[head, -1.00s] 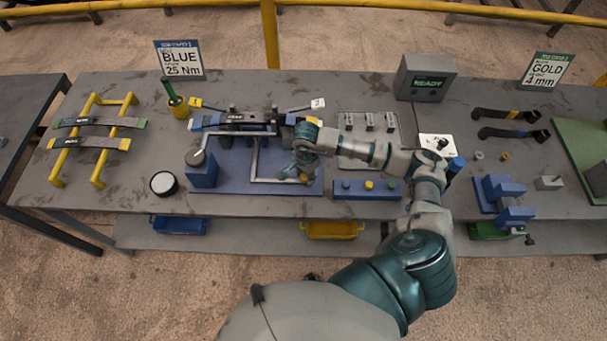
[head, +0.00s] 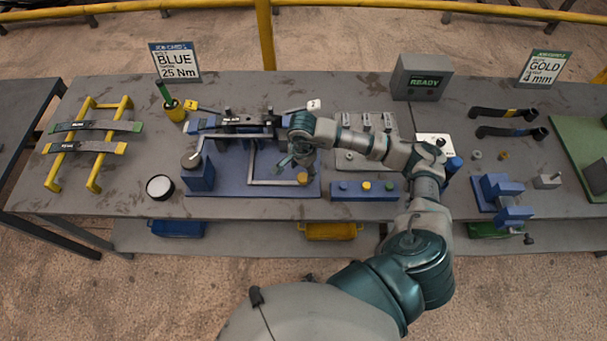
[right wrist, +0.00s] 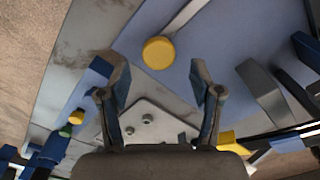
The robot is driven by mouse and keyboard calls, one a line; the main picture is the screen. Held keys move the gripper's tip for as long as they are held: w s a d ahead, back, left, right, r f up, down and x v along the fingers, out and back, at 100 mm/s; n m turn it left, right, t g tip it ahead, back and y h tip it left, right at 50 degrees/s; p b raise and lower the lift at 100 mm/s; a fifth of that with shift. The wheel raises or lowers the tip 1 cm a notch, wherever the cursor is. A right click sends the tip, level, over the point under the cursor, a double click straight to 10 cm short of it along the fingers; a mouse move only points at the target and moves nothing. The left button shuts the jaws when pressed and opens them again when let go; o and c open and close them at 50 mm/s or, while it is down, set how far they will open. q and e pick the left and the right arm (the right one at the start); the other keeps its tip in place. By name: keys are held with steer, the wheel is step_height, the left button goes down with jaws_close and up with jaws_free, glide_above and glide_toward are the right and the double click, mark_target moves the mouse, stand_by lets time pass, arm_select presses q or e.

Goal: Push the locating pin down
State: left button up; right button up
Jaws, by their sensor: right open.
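A round yellow cap (head: 303,178), which looks like the locating pin's head, stands at the front right of the blue fixture plate (head: 225,180). It also shows in the right wrist view (right wrist: 158,52), ahead of my fingertips and apart from them. My right gripper (head: 291,162) hangs over the plate, a little behind and left of the cap in the head view. In the right wrist view its two fingers (right wrist: 162,90) are spread with nothing held between them. How far the pin stands out cannot be told. My left gripper is in neither view.
A grey bent bar (head: 252,165) runs across the plate near the cap. A dark spring assembly (head: 245,125) lies along its back. A blue block with buttons (head: 350,190) stands to the right. A grey box reads READY (head: 422,80).

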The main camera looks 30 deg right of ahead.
step_height(320, 180, up, 7)
steer(key=shift+d+r, duration=0.15)
steer(key=shift+d, duration=0.25)
steer(key=shift+w+a, duration=0.1)
steer(key=shift+a, duration=0.1)
